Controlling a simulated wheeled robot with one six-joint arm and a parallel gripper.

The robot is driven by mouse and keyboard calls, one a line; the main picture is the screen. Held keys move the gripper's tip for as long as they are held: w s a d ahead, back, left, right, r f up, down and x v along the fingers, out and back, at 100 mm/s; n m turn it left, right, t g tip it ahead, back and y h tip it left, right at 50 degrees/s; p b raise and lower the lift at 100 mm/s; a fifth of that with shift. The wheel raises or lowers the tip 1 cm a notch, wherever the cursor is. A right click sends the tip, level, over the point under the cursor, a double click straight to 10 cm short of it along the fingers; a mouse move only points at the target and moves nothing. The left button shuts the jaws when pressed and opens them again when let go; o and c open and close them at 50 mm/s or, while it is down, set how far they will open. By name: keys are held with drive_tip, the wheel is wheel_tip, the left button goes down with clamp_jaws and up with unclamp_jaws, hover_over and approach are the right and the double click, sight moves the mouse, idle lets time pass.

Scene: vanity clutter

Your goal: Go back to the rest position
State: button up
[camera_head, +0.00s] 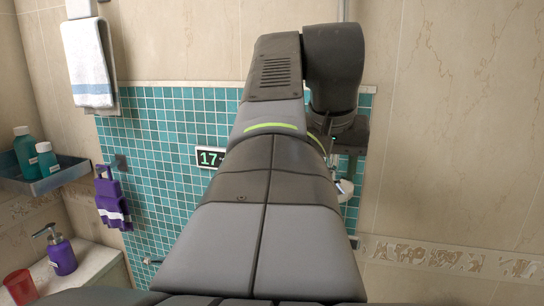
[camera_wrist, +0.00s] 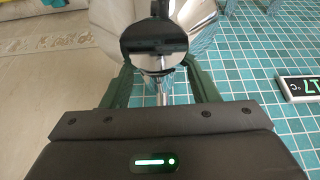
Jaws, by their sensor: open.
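My gripper (camera_wrist: 163,72) shows in the wrist view with its two dark green fingers spread. A shiny metal fixture (camera_wrist: 198,14) with a dark round front and a thin stem lies between and beyond the fingers. I cannot tell whether the fingers touch it. In the head view my arm reaches forward over the middle and bends down at its far end. Only a little of my gripper (camera_head: 342,160) shows there, beside a small piece of the shiny fixture (camera_head: 345,188) at the tiled wall. My arm hides most of that area.
A teal-tiled wall panel (camera_head: 165,190) bears a "17" sign (camera_head: 209,157), also in the wrist view (camera_wrist: 300,88). At left are a hanging white towel (camera_head: 88,65), a purple cloth (camera_head: 112,203), a shelf (camera_head: 45,180) with bottles, a purple pump bottle (camera_head: 61,255) and a red cup (camera_head: 20,286).

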drive_tip(key=shift+w+f, duration=0.15)
drive_tip(key=shift+f, duration=0.3)
drive_tip(key=shift+r, duration=0.3)
